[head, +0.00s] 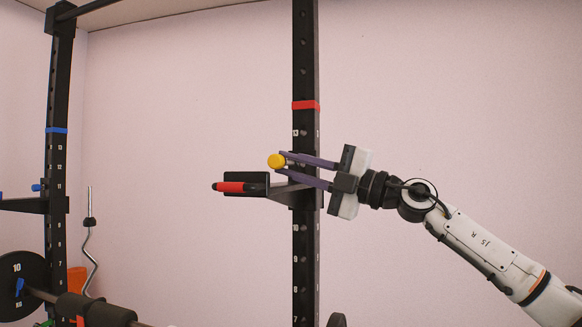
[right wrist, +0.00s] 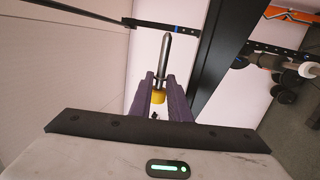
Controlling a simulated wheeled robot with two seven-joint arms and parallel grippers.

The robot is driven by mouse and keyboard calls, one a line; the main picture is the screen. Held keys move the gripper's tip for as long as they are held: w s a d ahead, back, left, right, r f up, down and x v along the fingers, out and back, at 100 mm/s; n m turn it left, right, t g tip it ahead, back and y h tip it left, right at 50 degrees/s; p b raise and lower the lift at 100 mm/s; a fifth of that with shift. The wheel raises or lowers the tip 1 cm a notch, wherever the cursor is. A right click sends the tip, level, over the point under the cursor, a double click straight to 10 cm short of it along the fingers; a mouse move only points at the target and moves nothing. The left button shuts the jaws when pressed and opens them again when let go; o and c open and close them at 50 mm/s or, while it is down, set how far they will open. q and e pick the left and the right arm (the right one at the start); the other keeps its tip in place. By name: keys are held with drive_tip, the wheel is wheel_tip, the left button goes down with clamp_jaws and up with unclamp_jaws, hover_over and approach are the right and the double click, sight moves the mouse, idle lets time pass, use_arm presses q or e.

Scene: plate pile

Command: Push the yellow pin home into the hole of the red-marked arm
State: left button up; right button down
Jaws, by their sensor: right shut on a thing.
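The yellow pin's round head (head: 276,161) shows at the fingertips of my right gripper (head: 284,167). In the right wrist view, my right gripper (right wrist: 160,91) is shut on the yellow pin (right wrist: 158,97), and its bare metal shaft points away with the tapered tip in sight. The red-marked arm (head: 231,187) has a red band and lies just below and left of the gripper, against the black upright (head: 305,240). The pin appears outside any hole. The arm's hole cannot be made out. My left gripper is not in view.
The upright carries a red band (head: 305,105) and numbered holes. A second upright with a blue band (head: 56,130) stands at the left, with a blue-marked arm (head: 25,205). A loaded barbell (head: 95,310) is at the lower left. The space in front of the wall is open.

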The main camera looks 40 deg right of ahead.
sight(293, 164)
drive_tip(key=shift+f, duration=0.2)
drive_tip(key=shift+d+r, duration=0.2)
drive_tip(key=w+d, duration=0.1)
drive_tip(key=d, duration=0.2)
drive_tip(key=shift+w+p, duration=0.3)
drive_tip(key=shift+w, duration=0.1)
drive_tip(key=shift+w+d, duration=0.25)
drive_tip(key=shift+d, duration=0.25)
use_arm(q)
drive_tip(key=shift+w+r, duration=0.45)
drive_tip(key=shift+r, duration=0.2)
use_arm(e)
drive_tip(key=shift+w+d, duration=0.2)
drive_tip(key=shift+d, duration=0.15)
use_arm(q)
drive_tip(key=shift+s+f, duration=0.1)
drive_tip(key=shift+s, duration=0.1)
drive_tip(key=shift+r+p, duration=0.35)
drive_tip(key=shift+p, duration=0.3)
